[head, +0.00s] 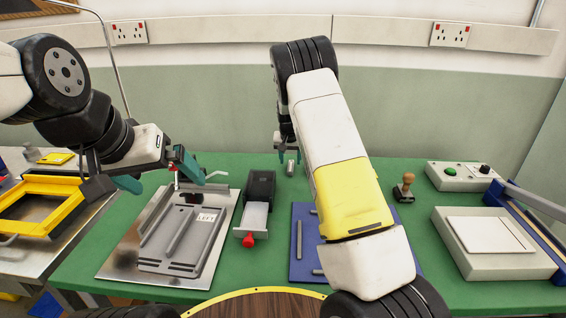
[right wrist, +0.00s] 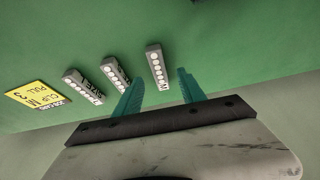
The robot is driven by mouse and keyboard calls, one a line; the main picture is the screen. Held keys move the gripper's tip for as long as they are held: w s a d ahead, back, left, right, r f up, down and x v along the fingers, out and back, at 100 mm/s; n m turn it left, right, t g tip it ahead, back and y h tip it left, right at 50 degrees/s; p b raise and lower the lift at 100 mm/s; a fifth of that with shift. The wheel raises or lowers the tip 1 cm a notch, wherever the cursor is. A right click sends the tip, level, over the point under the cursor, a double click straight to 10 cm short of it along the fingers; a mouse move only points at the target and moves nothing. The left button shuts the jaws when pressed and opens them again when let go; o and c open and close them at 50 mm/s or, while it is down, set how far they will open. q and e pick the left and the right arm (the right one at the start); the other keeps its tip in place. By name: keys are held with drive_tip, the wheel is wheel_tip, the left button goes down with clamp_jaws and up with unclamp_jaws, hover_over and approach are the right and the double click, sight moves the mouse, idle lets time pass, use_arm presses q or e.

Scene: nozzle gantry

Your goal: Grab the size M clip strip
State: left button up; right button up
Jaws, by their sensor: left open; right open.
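Three grey clip strips with rows of white dots lie on the green table in the right wrist view. The rightmost strip (right wrist: 156,66) has an end mark that looks like M. The middle strip (right wrist: 116,73) and the left strip (right wrist: 82,86) have small end labels I cannot read surely. My right gripper (right wrist: 161,80) is open and empty, with the rightmost strip showing between its fingers; I cannot tell the height gap. In the head view one small grey strip (head: 291,168) shows by this gripper. My left gripper (head: 160,175) is open and empty above the metal plate.
A yellow card (right wrist: 38,97) reading "CLIP M 3 PULL" lies left of the strips. A metal plate fixture (head: 125,255), a black box with a red knob (head: 249,241), a blue board (head: 300,273) and a wooden stamp (head: 404,188) occupy the table.

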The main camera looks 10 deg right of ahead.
sight(291, 166)
drive_tip(key=shift+x, duration=1.7)
drive_tip(key=shift+f, duration=0.1)
drive_tip(key=shift+c, duration=0.2)
clamp_jaws()
